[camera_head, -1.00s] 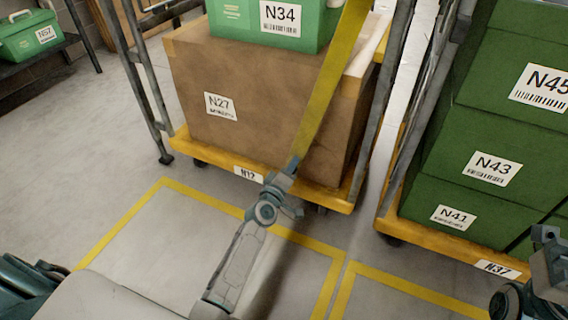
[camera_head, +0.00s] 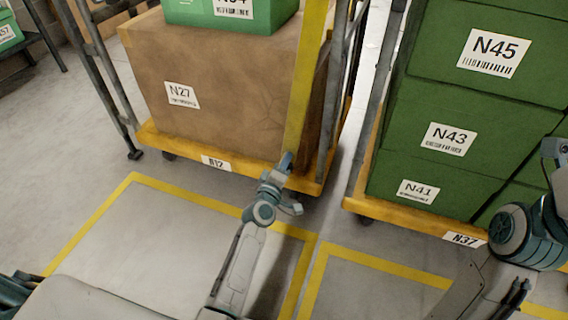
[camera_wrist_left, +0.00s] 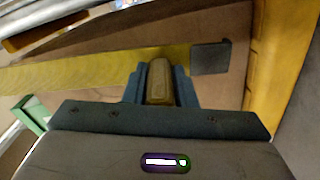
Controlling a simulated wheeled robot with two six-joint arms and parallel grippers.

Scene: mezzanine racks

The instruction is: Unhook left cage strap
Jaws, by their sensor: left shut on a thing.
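The yellow strap (camera_head: 304,85) runs down across the front of the left cage (camera_head: 150,137), past the brown box N27 (camera_head: 215,75). My left gripper (camera_head: 285,162) is at the strap's lower end, near the cage's yellow base. In the left wrist view the left gripper (camera_wrist_left: 160,82) is shut on the strap's end piece, with the yellow strap (camera_wrist_left: 70,72) stretching to the left and a dark tab (camera_wrist_left: 211,58) at its right. Whether the end is still hooked to the cage I cannot tell. My right arm shows at the right edge; its fingertips are not clearly in view.
A second cage (camera_head: 400,212) with green crates (camera_head: 440,130) stands to the right, with a narrow gap between the cages. A green bin (camera_head: 225,12) sits on the brown box. Floor with yellow lines (camera_head: 90,228) lies open in front.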

